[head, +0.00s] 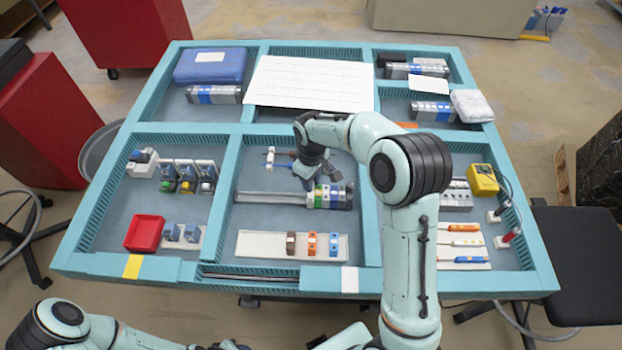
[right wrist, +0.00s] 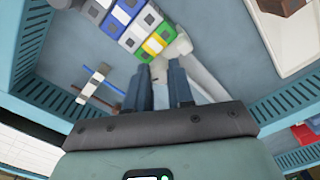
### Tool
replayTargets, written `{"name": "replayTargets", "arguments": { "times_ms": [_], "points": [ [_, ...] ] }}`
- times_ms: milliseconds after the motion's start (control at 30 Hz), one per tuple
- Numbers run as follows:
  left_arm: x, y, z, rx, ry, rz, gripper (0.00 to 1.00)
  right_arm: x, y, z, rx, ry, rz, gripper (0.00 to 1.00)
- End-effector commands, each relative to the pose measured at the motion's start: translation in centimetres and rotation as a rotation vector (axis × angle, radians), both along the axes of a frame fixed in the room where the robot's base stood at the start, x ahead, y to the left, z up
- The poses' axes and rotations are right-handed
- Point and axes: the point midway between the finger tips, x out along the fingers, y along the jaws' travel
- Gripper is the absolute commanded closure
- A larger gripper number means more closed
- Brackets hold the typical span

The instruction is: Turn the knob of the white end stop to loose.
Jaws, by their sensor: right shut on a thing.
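The white end stop (right wrist: 181,46) sits on the metal rail beside the green-and-yellow block in the right wrist view. In the head view it is mostly hidden by my right gripper (head: 309,184). In the right wrist view, the fingers of my right gripper (right wrist: 161,73) point at the end stop and are shut on its small pale knob, which is largely hidden between them. The knob's setting cannot be read. A row of green, white, blue and grey terminal blocks (head: 333,197) stands on the rail (head: 268,197). My left arm is low at the left; its gripper is barely visible at the bottom edge.
A small tool with a blue bar (head: 272,165) lies behind the rail. A pale tray (head: 262,245) with brown, orange and blue blocks lies in front. Teal divider walls surround this compartment. A red bin (head: 144,233) is at the left, a yellow device (head: 482,180) at the right.

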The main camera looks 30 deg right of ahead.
Motion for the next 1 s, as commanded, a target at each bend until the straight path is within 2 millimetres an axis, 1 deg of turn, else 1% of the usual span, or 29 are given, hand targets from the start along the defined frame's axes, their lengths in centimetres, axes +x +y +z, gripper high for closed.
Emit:
{"name": "replayTargets", "arguments": {
  "times_ms": [567,1000],
  "points": [
    [1.2,0.0,1.2,0.0,-0.013,0.0,0.57,0.1,-0.1,0.1,0.001,0.0,0.544,1.0],
    [2.6,0.0,2.5,0.0,-0.029,0.0,0.57,0.1,-0.1,0.1,0.001,0.0,0.964,1.0]
  ]
}}
